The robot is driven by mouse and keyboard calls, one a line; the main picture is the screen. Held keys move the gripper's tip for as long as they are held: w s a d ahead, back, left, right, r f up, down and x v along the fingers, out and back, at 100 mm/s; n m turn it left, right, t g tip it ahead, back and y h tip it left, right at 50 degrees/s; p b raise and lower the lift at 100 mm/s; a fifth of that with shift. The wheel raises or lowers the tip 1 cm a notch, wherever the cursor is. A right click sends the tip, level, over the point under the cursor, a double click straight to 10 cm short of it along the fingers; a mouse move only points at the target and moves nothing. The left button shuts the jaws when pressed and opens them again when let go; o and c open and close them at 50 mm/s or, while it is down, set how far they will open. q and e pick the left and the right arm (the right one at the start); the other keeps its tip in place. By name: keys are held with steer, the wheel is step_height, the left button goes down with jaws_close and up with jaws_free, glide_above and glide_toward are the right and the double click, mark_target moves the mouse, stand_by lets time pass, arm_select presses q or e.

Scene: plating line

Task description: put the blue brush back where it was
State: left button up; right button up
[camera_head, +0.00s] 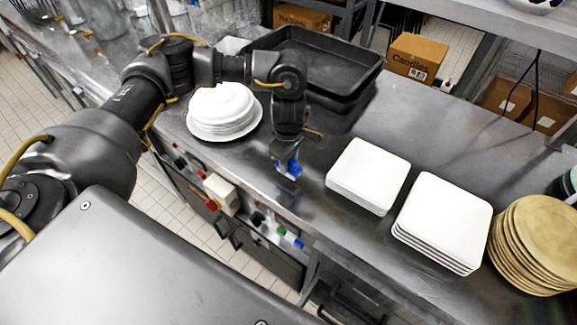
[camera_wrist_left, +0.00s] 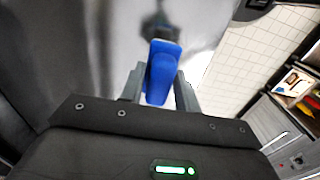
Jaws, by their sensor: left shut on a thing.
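The blue brush (camera_head: 293,169) is in my left gripper (camera_head: 285,166), over the front part of the metal counter between the round plates and the square plates. In the left wrist view the blue brush (camera_wrist_left: 161,72) sits between the two fingers of my left gripper (camera_wrist_left: 160,88), which is shut on it. A dark part shows at the brush's far end. I cannot tell whether the brush touches the counter. My right gripper does not show in either view.
A stack of round white plates (camera_head: 224,112) and black trays (camera_head: 340,68) stand behind and left. Two stacks of square white plates (camera_head: 369,172) (camera_head: 444,218) and tan round plates (camera_head: 540,240) stand right. The steel counter (camera_head: 440,135) is bare behind the square plates.

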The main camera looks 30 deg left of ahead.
arm_select(q)
steer(key=shift+a+f+p, duration=0.1)
steer(key=shift+f+p, duration=0.25)
steer(key=shift+f, duration=0.2)
steer(key=shift+f+p, duration=0.3)
steer(key=shift+f, duration=0.8)
steer(key=o, duration=0.9)
steer(key=shift+r, duration=0.1)
step_height(320, 180, up, 12)
steer(key=b, duration=0.2)
steer(key=shift+b, duration=0.35)
